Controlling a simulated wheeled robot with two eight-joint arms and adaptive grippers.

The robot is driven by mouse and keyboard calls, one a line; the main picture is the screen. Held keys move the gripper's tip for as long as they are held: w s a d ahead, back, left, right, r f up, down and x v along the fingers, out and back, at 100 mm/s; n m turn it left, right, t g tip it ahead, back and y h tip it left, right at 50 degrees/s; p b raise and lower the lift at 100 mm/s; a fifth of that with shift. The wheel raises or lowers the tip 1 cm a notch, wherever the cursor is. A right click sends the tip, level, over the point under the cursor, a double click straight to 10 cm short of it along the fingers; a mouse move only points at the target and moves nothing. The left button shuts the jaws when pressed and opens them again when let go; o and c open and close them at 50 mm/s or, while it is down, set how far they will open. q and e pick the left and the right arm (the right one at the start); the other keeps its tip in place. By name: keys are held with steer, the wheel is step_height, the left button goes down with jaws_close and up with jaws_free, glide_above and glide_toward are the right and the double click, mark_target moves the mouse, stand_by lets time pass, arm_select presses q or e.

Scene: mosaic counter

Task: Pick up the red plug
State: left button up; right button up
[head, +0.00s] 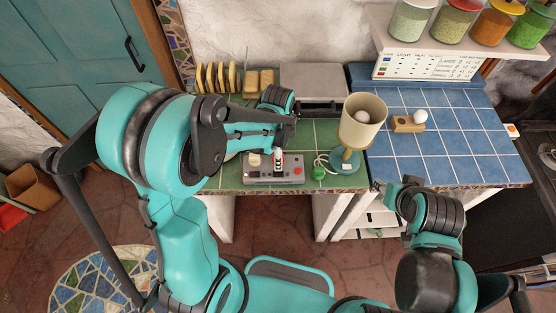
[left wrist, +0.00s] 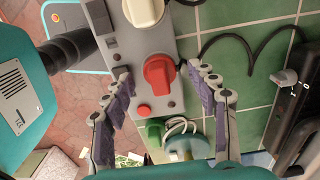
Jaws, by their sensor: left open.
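The red plug (left wrist: 158,73) stands on a grey box (left wrist: 128,50), seen from above in the left wrist view. My left gripper (left wrist: 159,80) is open, with one finger on each side of the plug. No closed grip on it shows. In the head view the grey box (head: 258,179) lies near the front edge of the green tiles, and my left gripper (head: 279,156) is over it, mostly hiding the plug. My right gripper (head: 378,187) is at the counter's front edge, too small to read its fingers.
A red button (left wrist: 144,111) and a pale knob (left wrist: 143,10) are on the box beside the plug. A lamp (head: 362,122) with a teal base and a green round thing (head: 319,173) stand right of the box. A wooden block (head: 408,125) lies on blue tiles.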

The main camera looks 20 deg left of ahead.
arm_select(q)
steer(key=shift+f, duration=0.25)
steer(key=c, duration=1.2)
steer(key=shift+c, duration=0.2)
steer(key=shift+r, duration=0.1)
step_height(320, 180, up, 4)
steer(key=shift+p, duration=0.75)
steer(key=s+d+r+p, duration=0.1)
steer(key=s+d+r, duration=0.1)
steer(key=d+r, duration=0.5)
steer(key=d, duration=0.4)
steer(key=shift+s+d+p, duration=0.15)
steer(key=shift+s+p, duration=0.25)
